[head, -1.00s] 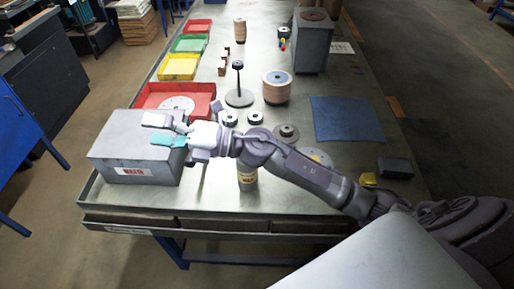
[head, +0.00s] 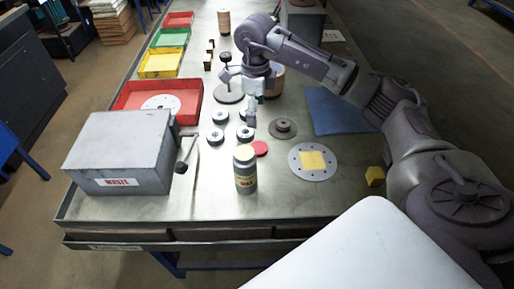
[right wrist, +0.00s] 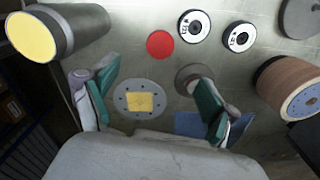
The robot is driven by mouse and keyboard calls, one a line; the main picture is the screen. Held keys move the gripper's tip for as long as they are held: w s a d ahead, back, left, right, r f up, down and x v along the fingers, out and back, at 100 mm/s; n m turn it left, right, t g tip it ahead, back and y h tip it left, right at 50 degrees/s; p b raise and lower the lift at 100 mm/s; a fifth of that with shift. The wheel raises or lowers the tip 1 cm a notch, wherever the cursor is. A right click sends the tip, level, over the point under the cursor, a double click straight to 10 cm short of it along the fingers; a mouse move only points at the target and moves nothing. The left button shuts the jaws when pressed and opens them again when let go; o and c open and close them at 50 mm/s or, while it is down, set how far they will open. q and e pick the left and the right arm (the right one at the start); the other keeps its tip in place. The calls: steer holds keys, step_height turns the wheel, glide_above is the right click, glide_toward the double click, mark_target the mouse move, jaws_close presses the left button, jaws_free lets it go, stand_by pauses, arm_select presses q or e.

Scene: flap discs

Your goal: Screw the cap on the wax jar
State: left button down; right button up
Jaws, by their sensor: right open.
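The wax jar (head: 245,172) stands upright near the front middle of the table. In the right wrist view the jar (right wrist: 72,30) shows at upper left, its open mouth full of yellow wax. The red cap (head: 259,148) lies flat on the table just behind and right of the jar; in the right wrist view the cap (right wrist: 160,44) is apart from the jar. My right gripper (head: 252,114) hangs above the table behind the cap. In the right wrist view its teal-padded fingers (right wrist: 155,98) are spread with nothing held. My left gripper is not in view.
A grey waste box (head: 120,150) stands left of the jar. Several small discs lie behind the cap. A perforated disc (head: 300,173) bearing a yellow square and a yellow cube (head: 374,176) lie to the right. A blue mat (head: 330,112) lies behind them.

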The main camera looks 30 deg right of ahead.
steer(key=p, duration=0.2)
glide_above(258, 147)
steer(key=f, duration=0.8)
steer(key=shift+a+f, duration=0.3)
steer(key=shift+a, duration=0.1)
steer(key=shift+f, duration=0.2)
steer(key=f+p, duration=0.1)
steer(key=f, duration=0.1)
steer(key=f+p, duration=0.1)
steer(key=shift+s+d+f, duration=0.1)
steer(key=shift+d+f, duration=0.25)
steer(key=shift+f, duration=0.55)
steer(key=c, duration=0.8)
